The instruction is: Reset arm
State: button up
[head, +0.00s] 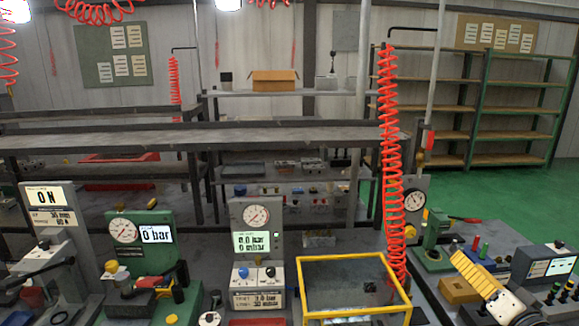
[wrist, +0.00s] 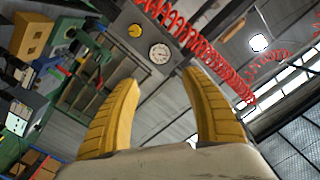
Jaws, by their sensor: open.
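My gripper (head: 466,266) shows at the lower right of the head view, with yellow ribbed fingers on a pale body, raised above the bench and pointing up and left. In the wrist view its two yellow fingers (wrist: 160,78) stand wide apart with nothing between them. The gripper is open and empty. The wrist view is steeply tilted and looks up past a gauge panel (wrist: 150,47) toward the roof.
A yellow-framed bin (head: 303,284) stands left of my gripper. A red coiled hose (head: 390,150) hangs above its right side. A green press (head: 434,238), a yellow block (head: 458,290) and a screen unit (head: 548,265) crowd the right bench. Gauge stations (head: 257,240) fill the left.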

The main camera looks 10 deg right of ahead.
jog(key=w+a+f+n+g+y+b, duration=0.1)
jog(key=a+f+n+g+y+b, duration=0.2)
jog(key=a, duration=0.7)
jog(key=w+a+f+n+g+y+b, duration=0.1)
jog(key=a+f+g+b, duration=0.3)
jog(key=a, duration=0.6)
jog(key=s+a+f+n+g+h+b, duration=0.1)
jog(key=s+a+f+g, duration=0.1)
jog(key=s, duration=0.4)
jog(key=s+a+f+n+g+h+b, duration=0.1)
jog(key=s+a+f+n+g+h, duration=0.1)
jog(key=s+a+f, duration=0.3)
jog(key=shift+s+a+f+n, duration=0.2)
jog(key=shift+s+a+n, duration=0.1)
jog(key=shift+s, duration=0.95)
